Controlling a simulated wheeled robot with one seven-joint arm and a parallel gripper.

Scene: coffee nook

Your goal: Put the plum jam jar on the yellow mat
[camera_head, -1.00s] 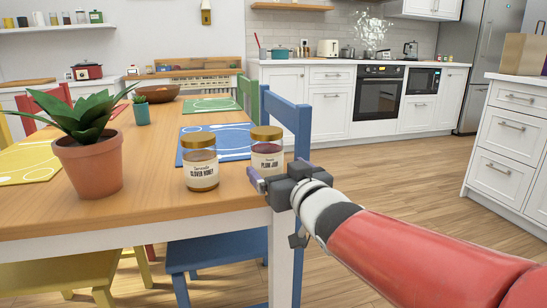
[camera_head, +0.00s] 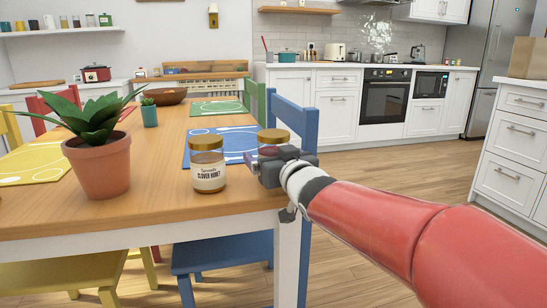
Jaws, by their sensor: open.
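The plum jam jar (camera_head: 273,136) stands upright near the table's right corner. Its gold lid shows, but my gripper hides most of its body and label. My gripper (camera_head: 252,160) is open, right in front of the jar at body height. I cannot tell whether the jar is between the fingers or if they touch it. The clover honey jar (camera_head: 208,174), also gold-lidded, stands just left of my gripper. The yellow mat (camera_head: 38,166) lies flat on the table at the far left, partly behind the potted plant.
A potted plant (camera_head: 101,167) stands at the table's left front. A blue mat (camera_head: 228,146) lies behind the jars, a green mat (camera_head: 217,107) farther back. A small teal pot (camera_head: 150,117) stands mid-table. A blue chair (camera_head: 297,125) is at the right edge.

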